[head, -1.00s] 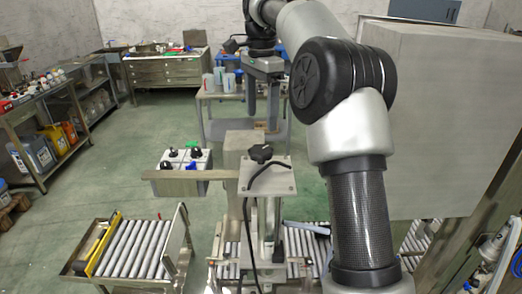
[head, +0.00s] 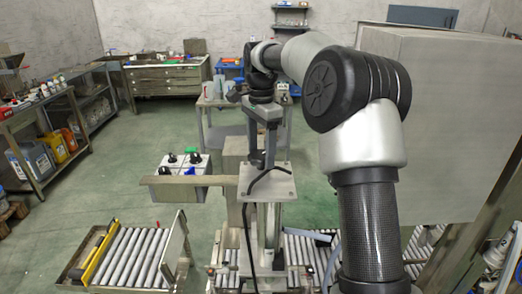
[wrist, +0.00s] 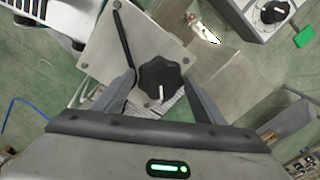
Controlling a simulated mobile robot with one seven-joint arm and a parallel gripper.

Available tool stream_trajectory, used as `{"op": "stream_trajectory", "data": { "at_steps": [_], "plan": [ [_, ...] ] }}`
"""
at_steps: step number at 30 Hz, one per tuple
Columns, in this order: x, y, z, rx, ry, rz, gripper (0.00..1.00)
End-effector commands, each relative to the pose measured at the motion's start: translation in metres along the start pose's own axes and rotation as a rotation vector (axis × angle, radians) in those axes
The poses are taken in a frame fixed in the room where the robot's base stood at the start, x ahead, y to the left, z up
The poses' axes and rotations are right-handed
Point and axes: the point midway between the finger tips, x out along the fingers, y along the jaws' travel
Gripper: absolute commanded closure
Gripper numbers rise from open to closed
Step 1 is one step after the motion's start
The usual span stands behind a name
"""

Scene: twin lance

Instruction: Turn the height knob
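The height knob (wrist: 160,76) is a black, lobed knob above a square metal plate (head: 284,187) on top of the column. In the wrist view it lies between the two fingers of my gripper (wrist: 158,81). The fingers are spread, one on each side of the knob. The right fingertip looks very close to it, and I cannot tell whether either finger touches. In the head view my gripper (head: 266,160) points down over the plate and hides the knob.
A roller conveyor (head: 130,255) stands at lower left. A large grey cabinet (head: 430,120) fills the right side.

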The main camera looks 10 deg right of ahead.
Motion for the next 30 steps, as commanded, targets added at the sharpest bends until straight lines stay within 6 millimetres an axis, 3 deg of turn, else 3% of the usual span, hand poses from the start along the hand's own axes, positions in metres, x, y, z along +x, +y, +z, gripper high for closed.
{"op": "stream_trajectory", "data": {
  "at_steps": [1, 5, 17, 30],
  "plan": [
    [0.0000, 0.0000, 0.0000, 0.000, 0.000, 0.000, 0.45],
    [-0.0001, 0.0000, 0.0000, 0.000, 0.000, 0.000, 0.67],
    [-0.0024, 0.0001, 0.0003, -0.068, -0.001, 0.002, 0.68],
    [-0.0033, -0.0004, 0.0006, -0.423, -0.001, 0.002, 0.68]
  ]
}}
